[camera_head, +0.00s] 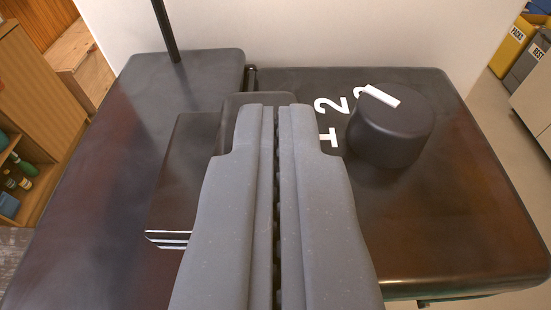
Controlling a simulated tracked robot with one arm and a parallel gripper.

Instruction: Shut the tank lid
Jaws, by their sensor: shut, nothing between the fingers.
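My gripper (276,110) is shut and empty, pointing away over the middle of a dark, glossy machine top. The left part of this top is a dark panel (95,190) with a darker rectangular piece (182,185) on it, partly hidden behind my gripper. I cannot tell which of these is the tank lid, or whether it is open. A small dark hinge-like part (251,78) sits at the back between the left and right parts. I cannot tell whether my gripper touches the machine.
A thin black post (165,30) rises at the back left. A pale wall (300,30) is behind. Wooden shelves (35,95) stand left, yellow and grey bins (517,45) right.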

